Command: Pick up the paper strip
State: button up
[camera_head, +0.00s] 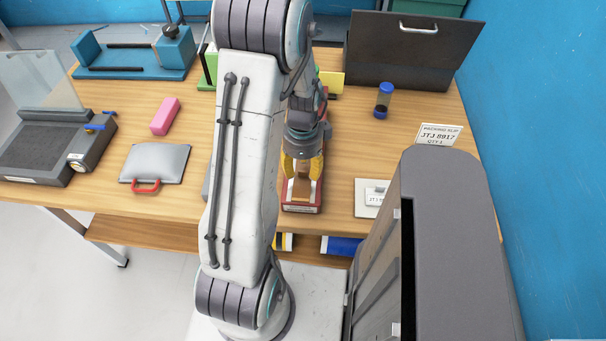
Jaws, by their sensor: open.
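My gripper (302,168) points down over a red-based holder (302,208) at the middle of the table, its yellow fingers apart. A tan-brown piece (300,190) shows between and just below the fingers; I cannot tell whether they touch it. No thing is clearly a paper strip. A small white plate with a label (370,198) lies nearer, also to the right. My arm hides part of the table left of the gripper.
A blue-capped jar (383,100) and a dark open-lidded box (410,50) stand at back right. A pink block (165,116), a grey clipboard-like panel with a red handle (155,163) and a dark machine (45,150) are left. Wooden table (340,150) is bare right of the gripper.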

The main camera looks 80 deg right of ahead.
aim_at(303, 174)
jog(key=shift+f, duration=1.35)
jog(key=shift+o, duration=0.3)
grip_shut()
